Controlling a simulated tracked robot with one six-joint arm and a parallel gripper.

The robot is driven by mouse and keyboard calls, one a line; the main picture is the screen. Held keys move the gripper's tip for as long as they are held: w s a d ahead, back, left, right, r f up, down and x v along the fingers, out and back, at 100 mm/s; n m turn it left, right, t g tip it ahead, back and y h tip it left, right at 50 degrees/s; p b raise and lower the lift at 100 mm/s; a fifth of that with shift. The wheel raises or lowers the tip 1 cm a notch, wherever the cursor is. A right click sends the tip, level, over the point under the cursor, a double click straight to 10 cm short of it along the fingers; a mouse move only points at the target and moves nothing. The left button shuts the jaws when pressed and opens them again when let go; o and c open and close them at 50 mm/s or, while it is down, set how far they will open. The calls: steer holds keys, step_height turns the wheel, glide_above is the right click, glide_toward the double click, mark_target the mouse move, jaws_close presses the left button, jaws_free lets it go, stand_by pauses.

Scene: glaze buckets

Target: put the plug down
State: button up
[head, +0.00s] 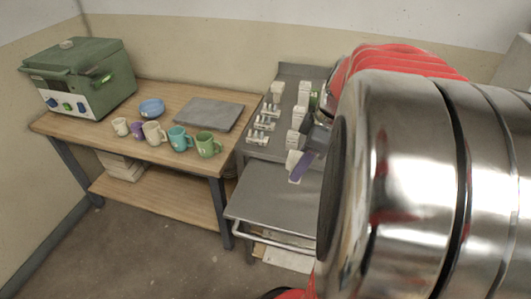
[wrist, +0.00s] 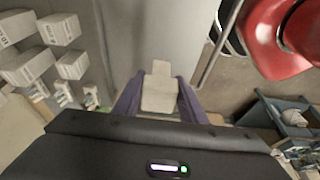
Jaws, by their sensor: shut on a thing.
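The plug (wrist: 160,88) is a small pale block with a narrower end, held between the two purple fingers of my gripper (wrist: 158,98) in the wrist view. In the head view a pale piece of the plug (head: 293,160) shows beside a purple finger of my gripper (head: 299,169), over the grey metal cart (head: 268,196). My gripper is shut on the plug. Grey metal surface lies behind the plug in the wrist view; I cannot tell whether the plug touches it. My arm hides the cart's right part in the head view.
Several pale blocks (head: 276,90) stand on the back of the cart; blocks (wrist: 61,29) also show at left in the wrist view. The cart's front is mostly clear, with a rail (head: 272,239) along its edge. A wooden table (head: 88,126) at left holds mugs, a blue bowl and a green machine.

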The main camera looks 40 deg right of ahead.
step_height(320, 180, down, 6)
steer(key=shift+r, duration=0.1)
stand_by(0.4)
steer(key=shift+f, duration=1.95)
steer(key=o, duration=1.1)
steer(key=v, duration=1.2)
steer(key=shift+w, duration=0.1)
